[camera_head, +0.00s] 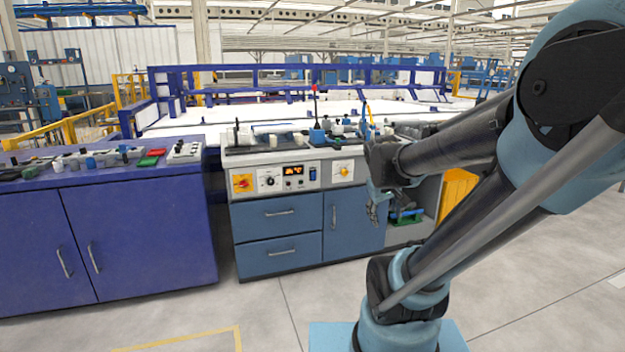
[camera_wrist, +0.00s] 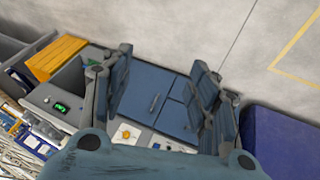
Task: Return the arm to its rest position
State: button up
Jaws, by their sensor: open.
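My arm fills the right side of the head view, its base at the lower right and its forearm reaching left. My gripper (camera_head: 377,205) hangs in front of the right end of the grey-blue workbench (camera_head: 277,222). In the wrist view my gripper (camera_wrist: 162,95) shows two separated fingers with nothing between them. Beyond the fingers, the bench's blue doors (camera_wrist: 152,90) and its control panel (camera_wrist: 126,134) are seen at a slant.
A dark blue cabinet (camera_head: 130,235) with small parts on top stands at the left. A yellow box (camera_head: 457,195) is right of the bench, behind my arm. Blue-railed white tables (camera_head: 190,120) lie behind. The floor (camera_head: 245,310) in front is clear.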

jog(key=s+a+f+m+g+y, duration=0.1)
jog(key=s+f, duration=0.2)
jog(key=s, duration=0.4)
jog(key=s+a+f+m+g+y, duration=0.1)
jog(key=s+a+f, duration=0.1)
jog(key=s, duration=0.5)
jog(key=shift+f+m+g, duration=0.3)
jog(key=shift+f, duration=0.25)
jog(key=shift+s+a, duration=0.1)
